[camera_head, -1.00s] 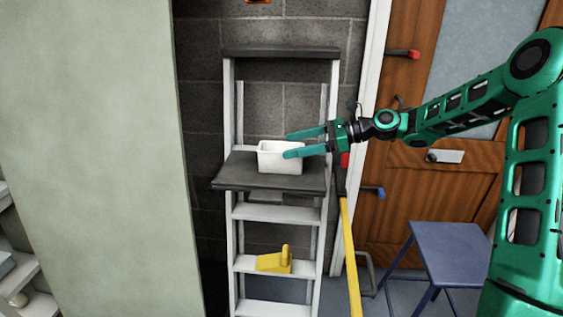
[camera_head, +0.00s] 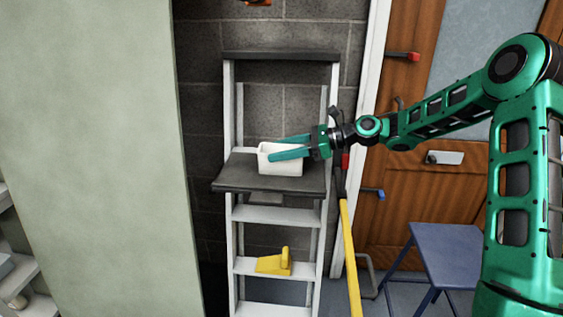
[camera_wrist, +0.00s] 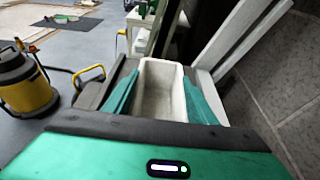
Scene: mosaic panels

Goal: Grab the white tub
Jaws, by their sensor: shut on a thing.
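The white tub (camera_head: 282,167) stands upright on the dark top platform (camera_head: 240,176) of a stepladder. My gripper (camera_head: 274,147) reaches in from the right with its two green fingers on either side of the tub. It is shut on the tub. In the wrist view the tub (camera_wrist: 160,92) lies between the fingers of my gripper (camera_wrist: 161,98), and it looks empty inside. The near finger hides part of the tub's upper side in the head view.
A yellow object (camera_head: 274,262) sits on a lower step. A yellow pole (camera_head: 350,260) leans right of the ladder. A blue stool (camera_head: 448,250) stands by the brown door (camera_head: 400,210). A pale green wall panel (camera_head: 100,150) is at left. A yellow vacuum (camera_wrist: 25,85) shows in the wrist view.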

